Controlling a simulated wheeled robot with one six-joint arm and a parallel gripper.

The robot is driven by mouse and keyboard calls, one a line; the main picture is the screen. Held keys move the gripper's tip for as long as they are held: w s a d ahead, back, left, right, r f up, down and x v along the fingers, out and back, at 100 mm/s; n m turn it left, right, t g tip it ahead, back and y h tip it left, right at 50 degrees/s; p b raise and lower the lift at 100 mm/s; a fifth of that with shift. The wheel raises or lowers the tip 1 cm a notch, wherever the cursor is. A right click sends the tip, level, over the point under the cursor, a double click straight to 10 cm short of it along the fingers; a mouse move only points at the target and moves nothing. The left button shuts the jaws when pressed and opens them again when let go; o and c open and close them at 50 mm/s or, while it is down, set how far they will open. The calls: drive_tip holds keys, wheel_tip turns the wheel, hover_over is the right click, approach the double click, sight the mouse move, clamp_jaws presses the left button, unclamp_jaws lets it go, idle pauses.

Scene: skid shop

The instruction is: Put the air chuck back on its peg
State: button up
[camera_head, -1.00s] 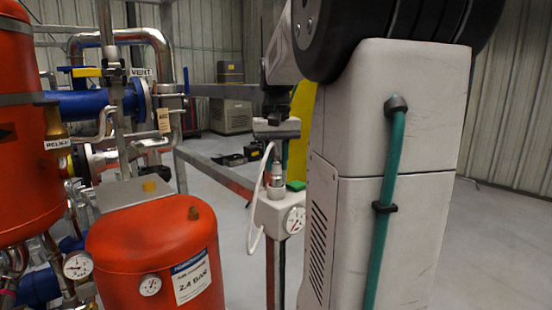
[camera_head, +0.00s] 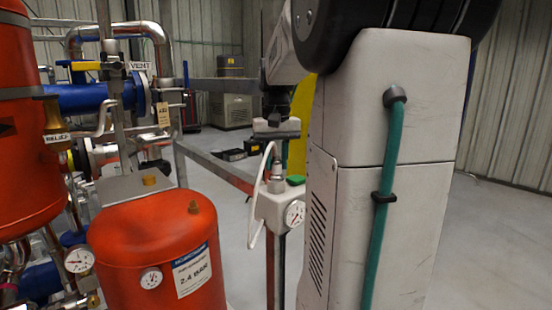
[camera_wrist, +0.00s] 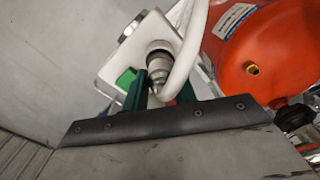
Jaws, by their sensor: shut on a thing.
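The air chuck (camera_head: 277,178) is a small metal fitting with a white hose looping down beside it. It stands roughly upright just above the white box of the post (camera_head: 272,207). In the wrist view the chuck (camera_wrist: 158,66) is between the green fingers of my gripper (camera_wrist: 161,91), which is shut on it. In the head view my gripper (camera_head: 277,158) points down over the box. The peg cannot be made out, and I cannot tell whether the chuck's lower end touches the box.
A round gauge (camera_head: 295,213) and a green block (camera_head: 296,180) are on the white box. An orange tank (camera_head: 155,235) stands close to its left, with pipework behind. A grey rail (camera_head: 215,168) runs behind the post. Open floor lies at the right.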

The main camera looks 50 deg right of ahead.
drive_tip(key=shift+f, duration=0.25)
drive_tip(key=shift+f, duration=0.4)
drive_tip(key=o, duration=1.2)
drive_tip(key=shift+r, duration=0.1)
drive_tip(key=shift+r, duration=3.65)
